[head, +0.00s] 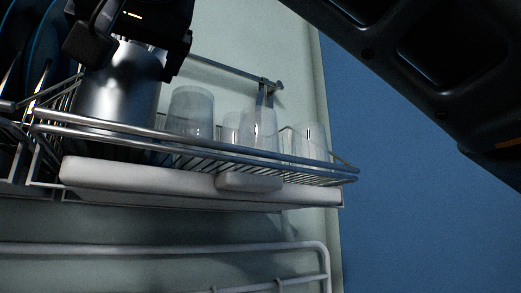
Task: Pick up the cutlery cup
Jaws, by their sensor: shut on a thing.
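The cutlery cup (117,92) is a metal cylinder with a dull grey shine. It stands on the left part of the wire dish rack, behind the front rail. My gripper (122,45) is at the top of the cup, shut on its upper part. The dark gripper body hides most of the cup's rim, and the exact finger contact is hard to see. The rack's rail crosses in front of the cup's lower part, so its base is hidden and I cannot tell whether it touches the rack.
Several clear glasses (191,110) stand upside down on the rack to the right of the cup. Dark plates (45,45) stand on edge at the left. The wire rack (250,146) has a raised front rail and a white tray (140,180) beneath. A white rail (170,248) runs below.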

